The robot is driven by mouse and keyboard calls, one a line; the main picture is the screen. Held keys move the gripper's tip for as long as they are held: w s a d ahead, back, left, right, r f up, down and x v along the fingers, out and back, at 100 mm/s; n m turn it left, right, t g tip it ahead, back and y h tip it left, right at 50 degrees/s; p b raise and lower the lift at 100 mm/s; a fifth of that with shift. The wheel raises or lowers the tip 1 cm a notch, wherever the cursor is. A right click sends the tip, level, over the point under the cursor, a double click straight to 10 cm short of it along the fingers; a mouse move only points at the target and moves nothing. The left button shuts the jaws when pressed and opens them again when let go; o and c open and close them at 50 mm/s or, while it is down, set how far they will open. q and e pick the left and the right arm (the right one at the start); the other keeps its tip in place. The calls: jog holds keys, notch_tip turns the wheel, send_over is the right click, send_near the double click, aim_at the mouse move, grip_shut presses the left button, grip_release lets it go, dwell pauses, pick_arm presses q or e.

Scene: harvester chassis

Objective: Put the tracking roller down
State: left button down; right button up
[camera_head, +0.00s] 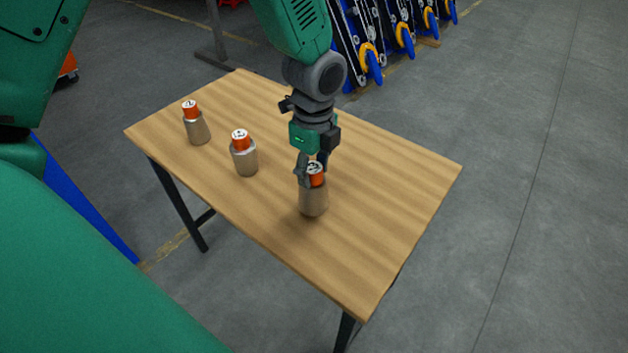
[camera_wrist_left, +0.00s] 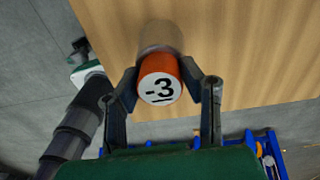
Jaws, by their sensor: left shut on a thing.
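The tracking roller in my left gripper (camera_head: 312,170) is a grey-brown cylinder (camera_head: 313,202) with an orange neck and a white end face. In the left wrist view the end face (camera_wrist_left: 159,88) reads "3" with short dashes beside and below it. The fingers are closed around the orange neck from both sides. The roller is upright at the middle of the wooden table (camera_head: 400,190); whether its base touches the wood I cannot tell. Two similar rollers stand upright to the left, a nearer one (camera_head: 245,160) and a farther one (camera_head: 198,130). My right gripper is not in view.
The tabletop is clear to the right of the held roller and behind it. The table's front edge runs close below the roller. Blue racks with yellow-orange hooks (camera_head: 405,38) stand on the grey floor beyond the table.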

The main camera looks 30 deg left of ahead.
aim_at(313, 201)
pick_arm(q)
notch_tip(313, 201, down, 3)
jog(key=shift+s+r, duration=0.1)
jog(key=shift+r, duration=0.1)
jog(key=shift+d+f, duration=0.1)
jog(key=shift+d, duration=0.15)
jog(key=c, duration=1)
grip_release()
jog(key=shift+d, duration=0.1)
jog(key=shift+c, duration=0.2)
jog(key=shift+a, duration=0.2)
